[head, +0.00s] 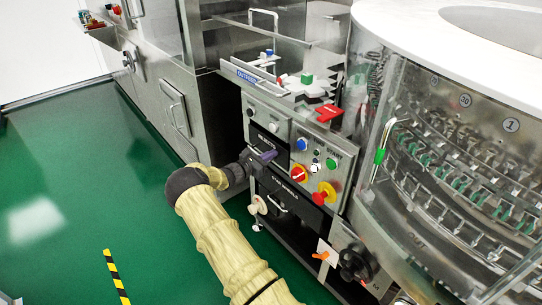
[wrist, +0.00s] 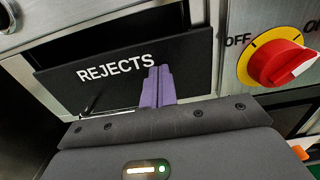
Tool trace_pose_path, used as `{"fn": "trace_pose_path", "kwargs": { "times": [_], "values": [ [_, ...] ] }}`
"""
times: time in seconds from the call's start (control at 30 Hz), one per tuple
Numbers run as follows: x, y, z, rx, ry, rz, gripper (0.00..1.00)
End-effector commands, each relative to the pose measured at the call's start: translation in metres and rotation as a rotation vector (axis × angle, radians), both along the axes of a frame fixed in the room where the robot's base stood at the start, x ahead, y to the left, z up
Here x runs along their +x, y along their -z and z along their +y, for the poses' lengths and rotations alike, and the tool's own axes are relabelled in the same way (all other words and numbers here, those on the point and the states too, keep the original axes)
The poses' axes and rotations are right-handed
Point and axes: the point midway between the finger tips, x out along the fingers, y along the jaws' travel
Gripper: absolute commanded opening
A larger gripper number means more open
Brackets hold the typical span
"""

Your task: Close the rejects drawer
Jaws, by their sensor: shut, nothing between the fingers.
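The rejects drawer (wrist: 110,72) has a black front with white REJECTS lettering. In the wrist view it sits at a slant to its metal frame, with a dark gap along its top, and seems to stand slightly out. A thin metal handle shows low on its front, partly hidden by my gripper body. My gripper (wrist: 158,70) has purple fingers, shut together and empty. They are right in front of the drawer front, at the right of the lettering; I cannot tell if they touch it. In the head view my gripper (head: 270,155) is at the dark drawer front (head: 262,138).
A red-and-yellow rotary switch (wrist: 278,62) is close to the right of the drawer; it also shows in the head view (head: 298,174). A red emergency button (head: 323,193) is further right. The round glass-walled washer (head: 450,150) stands at the right. Green floor (head: 80,180) is clear at left.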

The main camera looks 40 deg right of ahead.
Motion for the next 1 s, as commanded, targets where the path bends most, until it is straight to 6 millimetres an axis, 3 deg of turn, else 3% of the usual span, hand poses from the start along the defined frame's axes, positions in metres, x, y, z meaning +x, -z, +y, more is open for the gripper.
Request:
{"fn": "trace_pose_path", "kwargs": {
  "times": [0.17, 0.37, 1.0],
  "values": [
    [-0.001, -0.006, -0.008, -0.009, 0.003, -0.003, 0.00],
    [-0.002, -0.007, 0.006, -0.009, 0.004, -0.002, 0.00],
    [-0.012, -0.002, 0.124, -0.004, 0.006, -0.001, 0.00]
  ]
}}
